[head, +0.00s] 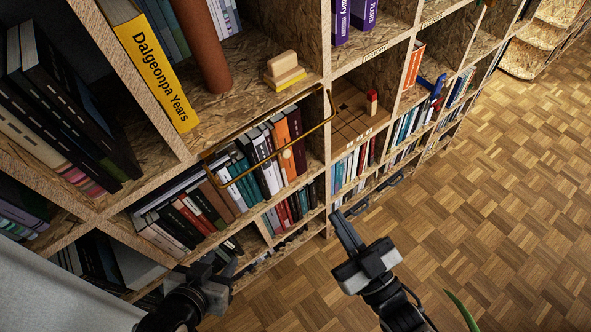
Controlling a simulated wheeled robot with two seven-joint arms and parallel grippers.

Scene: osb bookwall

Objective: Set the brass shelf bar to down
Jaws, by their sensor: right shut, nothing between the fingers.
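The brass shelf bar (310,134) is a thin golden frame at the front of the middle bookcase compartment. Its long lower rod crosses in front of the upper part of a row of books, and its short ends rise to the compartment's sides. A small pale knob (286,154) shows at the rod's middle. My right gripper (344,228) is shut and empty, below and right of the bar and apart from it, over the floor side. My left gripper (229,267) is low at the shelf front, below the bar; its fingers are dark and partly hidden.
The OSB bookcase (160,173) fills the left and top. A yellow book (157,66), a brown cylinder (202,45) and a wooden block (284,68) stand on the shelf above the bar. A red block (372,102) stands further right. The parquet floor (480,190) is open at right.

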